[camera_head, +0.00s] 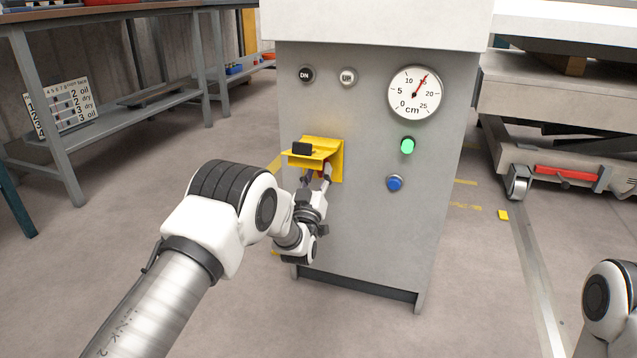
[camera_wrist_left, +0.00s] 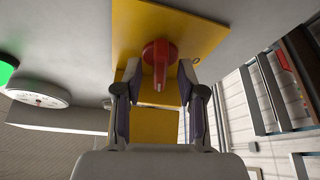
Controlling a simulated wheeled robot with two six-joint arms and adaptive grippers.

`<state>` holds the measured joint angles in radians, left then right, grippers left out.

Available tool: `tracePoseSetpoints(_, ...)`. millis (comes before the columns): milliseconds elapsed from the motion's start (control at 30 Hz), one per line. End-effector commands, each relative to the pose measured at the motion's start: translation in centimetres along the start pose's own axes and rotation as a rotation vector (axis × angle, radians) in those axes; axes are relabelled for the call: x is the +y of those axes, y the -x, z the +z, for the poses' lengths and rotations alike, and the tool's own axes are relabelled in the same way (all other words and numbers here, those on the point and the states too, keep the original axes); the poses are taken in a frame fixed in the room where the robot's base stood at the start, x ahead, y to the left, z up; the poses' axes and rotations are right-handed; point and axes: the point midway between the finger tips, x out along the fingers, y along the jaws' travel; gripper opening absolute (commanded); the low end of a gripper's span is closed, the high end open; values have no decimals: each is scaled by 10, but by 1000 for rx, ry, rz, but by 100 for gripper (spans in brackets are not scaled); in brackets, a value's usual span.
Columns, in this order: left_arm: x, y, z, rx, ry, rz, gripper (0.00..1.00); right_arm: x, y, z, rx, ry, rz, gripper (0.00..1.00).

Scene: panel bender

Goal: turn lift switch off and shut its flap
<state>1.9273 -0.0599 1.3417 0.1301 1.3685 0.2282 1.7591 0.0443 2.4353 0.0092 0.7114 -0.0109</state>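The lift switch is a red knob (camera_wrist_left: 160,58) on a yellow backing plate (camera_wrist_left: 200,35) in the left wrist view. In the head view its yellow flap (camera_head: 318,146) is raised, sticking out from the grey panel, with a black grip (camera_head: 302,148) on its front edge. My left gripper (camera_wrist_left: 159,76) is open, with one finger on each side of the knob and visible gaps between them. In the head view the left gripper (camera_head: 316,178) is under the raised flap, and the knob is mostly hidden there. My right gripper is out of view.
The grey panel (camera_head: 440,220) also bears DN (camera_head: 306,74) and UP (camera_head: 347,77) buttons, a round cm gauge (camera_head: 415,92), a lit green lamp (camera_head: 407,146) and a blue button (camera_head: 394,183). A workbench stands left and a wheeled lift (camera_head: 560,120) right. The floor in front is clear.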

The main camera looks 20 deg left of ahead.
Motion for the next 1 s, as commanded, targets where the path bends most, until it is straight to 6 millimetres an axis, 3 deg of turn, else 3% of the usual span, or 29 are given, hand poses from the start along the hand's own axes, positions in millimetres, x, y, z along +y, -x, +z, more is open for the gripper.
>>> tracePoseSetpoints(233,0,-4,-1,-2,-1,0,40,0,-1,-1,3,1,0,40)
tracePoseSetpoints(267,0,-4,0,-2,-1,0,36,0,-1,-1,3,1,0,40)
tracePoseSetpoints(367,0,-4,0,-2,-1,0,1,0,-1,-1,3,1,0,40)
tracePoseSetpoints(733,1,-4,-1,-2,12,-6,0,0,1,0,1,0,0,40)
tracePoseSetpoints(1000,3,-4,-2,-5,106,-44,0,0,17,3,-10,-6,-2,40)
